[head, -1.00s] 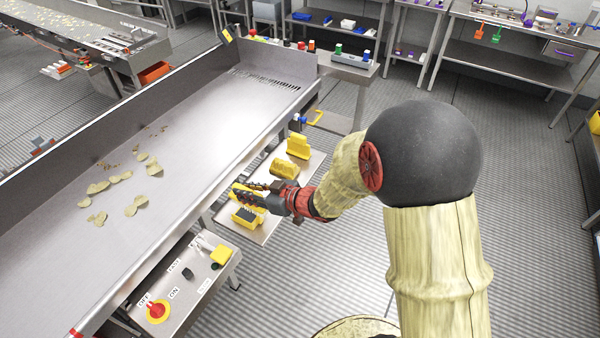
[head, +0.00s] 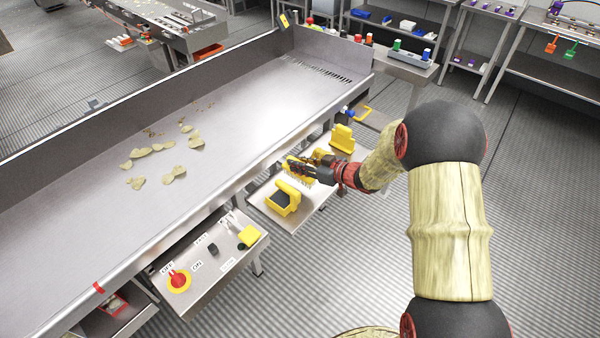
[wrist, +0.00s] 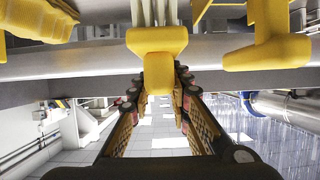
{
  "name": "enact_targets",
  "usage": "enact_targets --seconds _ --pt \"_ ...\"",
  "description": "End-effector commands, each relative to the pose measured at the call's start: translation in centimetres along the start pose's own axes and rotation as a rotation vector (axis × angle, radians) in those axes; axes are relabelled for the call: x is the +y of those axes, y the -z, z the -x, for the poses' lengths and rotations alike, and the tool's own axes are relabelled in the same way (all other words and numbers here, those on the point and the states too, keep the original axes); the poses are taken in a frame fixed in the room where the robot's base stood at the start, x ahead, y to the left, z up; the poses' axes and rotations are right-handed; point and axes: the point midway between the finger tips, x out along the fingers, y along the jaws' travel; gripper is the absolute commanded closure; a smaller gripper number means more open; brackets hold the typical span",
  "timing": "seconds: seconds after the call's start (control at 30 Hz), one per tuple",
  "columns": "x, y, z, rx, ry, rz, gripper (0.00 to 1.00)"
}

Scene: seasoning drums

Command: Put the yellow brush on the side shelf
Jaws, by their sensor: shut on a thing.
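The yellow brush (head: 300,178) is at my gripper (head: 308,168) in the head view, over the side shelf (head: 319,192). In the wrist view, the brush's yellow handle (wrist: 157,45) sits between the two fingers of my gripper (wrist: 158,75), which is shut on it. Pale bristles show behind the handle at the top. The fingers hide part of the brush in the head view. I cannot tell whether it touches the shelf or hangs just above it.
A yellow tool with a dark face (head: 285,199) lies at the shelf's near end. Another yellow tool (head: 342,138) stands at its far end. The conveyor tray (head: 215,140) runs along the shelf's left side. A control box (head: 212,258) with a red button is nearer. Floor to the right is clear.

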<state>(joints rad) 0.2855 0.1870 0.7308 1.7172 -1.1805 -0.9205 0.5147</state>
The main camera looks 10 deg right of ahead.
Motion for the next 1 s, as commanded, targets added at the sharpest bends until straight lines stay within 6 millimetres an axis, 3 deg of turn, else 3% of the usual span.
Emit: enact_targets --seconds 0.17,0.37,0.77,0.8,1.0 --pt "0.8 -0.9 -0.8 0.001 0.000 0.001 1.00" --pt "0.8 -3.6 -1.9 0.000 0.000 0.000 1.00" --pt "0.8 -3.8 -2.0 0.000 0.000 0.001 1.00" --pt "0.8 -3.8 -2.0 0.000 0.000 0.001 0.79" --pt "0.8 -3.8 -2.0 0.000 0.000 0.001 0.68"
